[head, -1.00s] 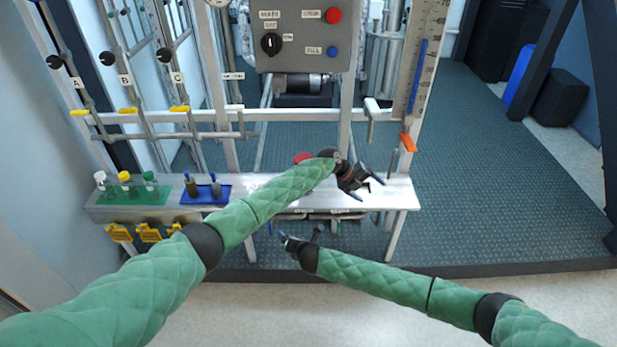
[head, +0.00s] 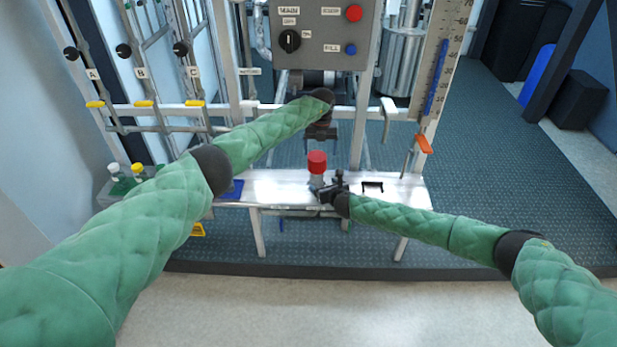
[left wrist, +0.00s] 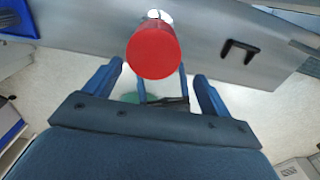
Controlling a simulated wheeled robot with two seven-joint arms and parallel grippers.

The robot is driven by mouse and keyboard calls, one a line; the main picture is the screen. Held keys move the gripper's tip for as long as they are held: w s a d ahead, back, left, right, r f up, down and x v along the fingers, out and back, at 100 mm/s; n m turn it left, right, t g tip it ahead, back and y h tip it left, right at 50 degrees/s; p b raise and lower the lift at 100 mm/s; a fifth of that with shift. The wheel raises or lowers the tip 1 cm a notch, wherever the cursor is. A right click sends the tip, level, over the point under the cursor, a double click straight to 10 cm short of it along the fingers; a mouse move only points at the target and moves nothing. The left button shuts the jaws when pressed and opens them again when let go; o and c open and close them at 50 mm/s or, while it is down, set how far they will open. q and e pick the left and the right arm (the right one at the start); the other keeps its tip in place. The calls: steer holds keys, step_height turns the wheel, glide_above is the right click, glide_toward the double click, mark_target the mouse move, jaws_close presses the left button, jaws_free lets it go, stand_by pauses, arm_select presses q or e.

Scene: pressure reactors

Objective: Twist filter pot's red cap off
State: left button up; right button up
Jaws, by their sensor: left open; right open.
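The filter pot (head: 316,181) stands upright on the metal bench, with its red cap (head: 317,161) on top. In the left wrist view the red cap (left wrist: 153,50) lies beyond the fingertips, about midway between them. My left gripper (head: 319,140) is open and empty above the cap, apart from it; its fingers also show in the left wrist view (left wrist: 160,78). My right gripper (head: 325,192) is low at the pot's body, at its front right. It is open; whether its fingers touch the pot I cannot tell.
The bench (head: 280,187) has a small black bracket (head: 372,186) right of the pot. A blue tray (head: 231,190) and bottles with white and yellow caps (head: 137,169) are at left, partly behind my left arm. A control panel (head: 322,35) hangs behind.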

mark_target(319, 176)
arm_select(q)
steer(key=shift+w+a+r, duration=0.1)
steer(key=shift+w+a, duration=0.25)
arm_select(e)
steer(key=shift+w+r, duration=0.35)
steer(key=shift+w, duration=0.2)
arm_select(q)
steer(key=shift+w+r, duration=0.1)
arm_select(e)
steer(key=shift+w+r, duration=0.15)
steer(key=shift+w, duration=0.1)
steer(key=shift+w+a+t, duration=0.15)
steer(key=shift+w+t, duration=0.05)
steer(key=shift+t, duration=0.1)
arm_select(q)
steer(key=shift+a, duration=0.25)
arm_select(e)
steer(key=x, duration=0.5)
steer(key=shift+a, duration=0.15)
steer(key=shift+x, duration=1.05)
